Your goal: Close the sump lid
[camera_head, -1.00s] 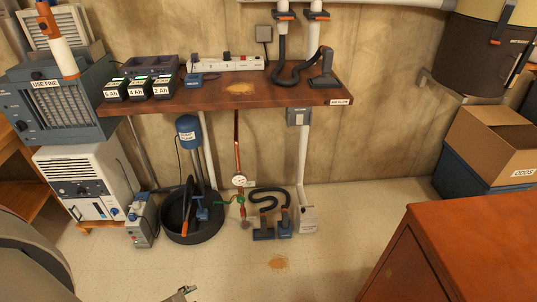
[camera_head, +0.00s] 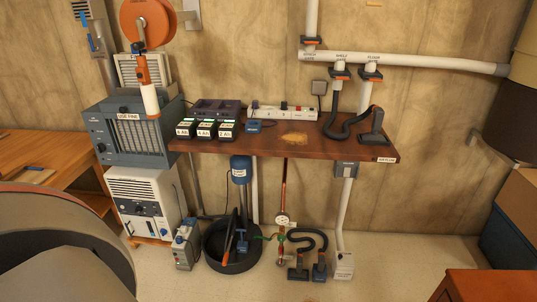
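The sump is a round black basin (camera_head: 254,262) on the floor below the wooden shelf. A thin dark piece (camera_head: 231,232) stands up steeply in it and looks like the lid, raised and seen nearly edge-on; an orange part (camera_head: 228,246) shows along it. A blue pump (camera_head: 241,168) on a thin column rises behind, with a smaller blue part lower down in the basin. The basin's inside is dark and partly hidden. Neither gripper is in view.
A grey control box (camera_head: 186,247) stands close left of the basin, beside a white dehumidifier (camera_head: 145,203). Black hose tools (camera_head: 309,262) and a red pipe with a gauge (camera_head: 282,219) are close right. The wooden shelf (camera_head: 300,148) overhangs. Floor shows in front.

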